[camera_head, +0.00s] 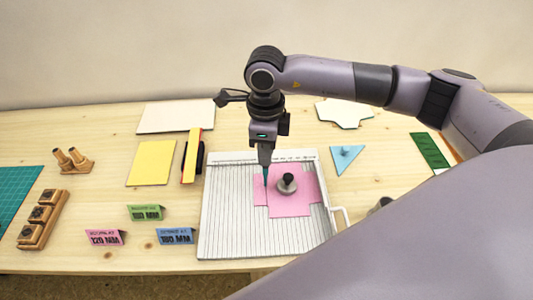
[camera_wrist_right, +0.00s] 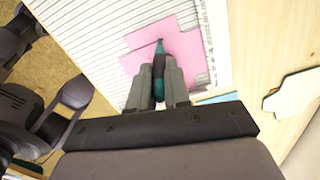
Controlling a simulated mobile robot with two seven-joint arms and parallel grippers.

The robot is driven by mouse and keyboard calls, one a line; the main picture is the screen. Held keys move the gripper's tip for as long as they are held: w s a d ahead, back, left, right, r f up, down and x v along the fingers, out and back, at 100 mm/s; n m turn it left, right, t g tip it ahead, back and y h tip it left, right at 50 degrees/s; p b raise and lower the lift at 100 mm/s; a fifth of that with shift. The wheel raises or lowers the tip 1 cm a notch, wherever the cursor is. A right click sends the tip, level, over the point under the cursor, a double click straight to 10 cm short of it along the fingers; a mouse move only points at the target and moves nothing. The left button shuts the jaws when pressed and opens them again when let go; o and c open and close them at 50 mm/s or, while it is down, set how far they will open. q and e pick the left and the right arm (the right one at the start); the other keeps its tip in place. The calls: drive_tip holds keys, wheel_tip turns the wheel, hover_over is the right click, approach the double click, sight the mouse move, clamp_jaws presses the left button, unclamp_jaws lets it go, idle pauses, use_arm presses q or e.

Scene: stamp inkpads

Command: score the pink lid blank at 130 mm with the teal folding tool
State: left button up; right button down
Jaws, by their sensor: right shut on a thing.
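The pink lid blank (camera_head: 290,204) lies flat on the white grooved scoring board (camera_head: 222,225), toward its right side. A dark round weight with a knob (camera_head: 287,184) sits on the blank. My right gripper (camera_head: 265,164) is shut on the teal folding tool (camera_head: 266,176), which points down at the blank's left part. In the right wrist view the tool (camera_wrist_right: 159,62) stands between the fingers (camera_wrist_right: 158,88), its tip over or on the pink blank (camera_wrist_right: 178,42); I cannot tell whether it touches. My left gripper is not in view.
Pink, green and blue label cards (camera_head: 105,238) stand left of the board. A yellow sheet (camera_head: 152,163), wooden stamps (camera_head: 40,219) and a teal mat (camera_head: 18,192) lie further left. A blue triangle (camera_head: 346,158) and a white cut-out (camera_head: 344,112) lie right and behind.

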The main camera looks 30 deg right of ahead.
drive_tip(key=shift+w+d, duration=0.2)
drive_tip(key=shift+w, duration=0.25)
drive_tip(key=shift+w+d+b, duration=0.5)
drive_tip(key=shift+w, duration=0.55)
wheel_tip(320, 180, up, 5)
drive_tip(key=p, duration=0.2)
drive_tip(key=shift+p, duration=0.35)
idle(0.4)
drive_tip(key=shift+s, duration=0.1)
idle(0.8)
